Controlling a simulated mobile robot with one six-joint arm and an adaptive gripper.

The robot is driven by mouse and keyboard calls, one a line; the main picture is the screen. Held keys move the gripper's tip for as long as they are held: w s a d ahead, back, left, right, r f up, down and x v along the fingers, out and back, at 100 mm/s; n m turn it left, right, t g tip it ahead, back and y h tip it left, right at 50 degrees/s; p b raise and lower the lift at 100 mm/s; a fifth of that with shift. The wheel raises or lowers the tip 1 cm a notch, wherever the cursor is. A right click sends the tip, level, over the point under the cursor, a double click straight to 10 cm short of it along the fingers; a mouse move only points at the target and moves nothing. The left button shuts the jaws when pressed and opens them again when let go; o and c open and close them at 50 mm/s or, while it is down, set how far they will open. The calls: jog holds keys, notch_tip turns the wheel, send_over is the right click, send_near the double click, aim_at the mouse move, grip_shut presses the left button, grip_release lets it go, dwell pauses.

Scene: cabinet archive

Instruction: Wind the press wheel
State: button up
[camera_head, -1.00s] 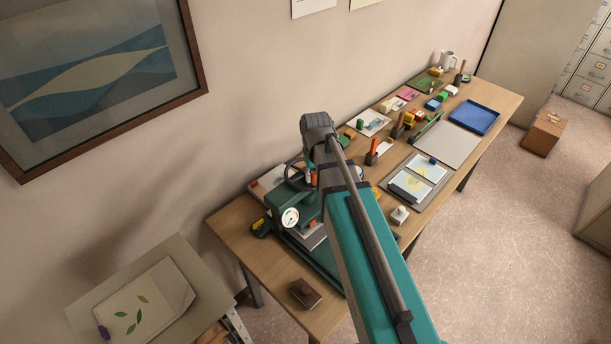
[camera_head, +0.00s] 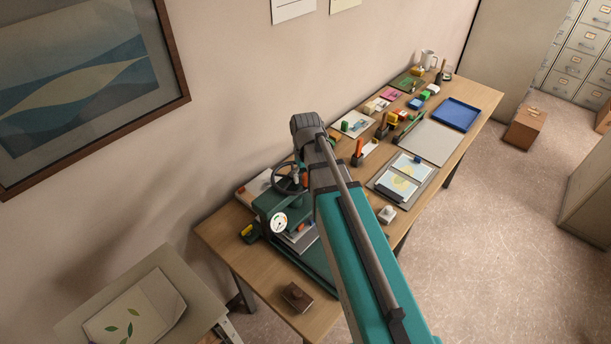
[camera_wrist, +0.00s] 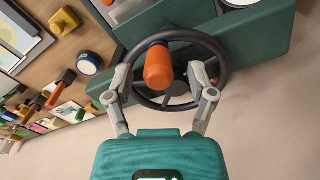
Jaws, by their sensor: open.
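The press wheel (camera_wrist: 223,69) is a dark spoked handwheel on the green press (camera_wrist: 262,40); an orange knob (camera_wrist: 158,66) stands up from its rim. In the wrist view my gripper (camera_wrist: 163,84) is open, with one grey finger on each side of the wheel's near part and the knob between them. I cannot tell whether the fingers touch the wheel. The press has a round white gauge (camera_head: 279,223).
The press stands at the near left end of a long wooden table (camera_head: 221,233). A brown wooden block (camera_head: 297,296) lies at the near corner. Papers, small tools and a blue tray (camera_head: 455,114) cover the far part. The wall is close behind.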

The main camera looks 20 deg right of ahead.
jog(key=shift+r+p, duration=2.4)
jog(key=shift+r, duration=0.3)
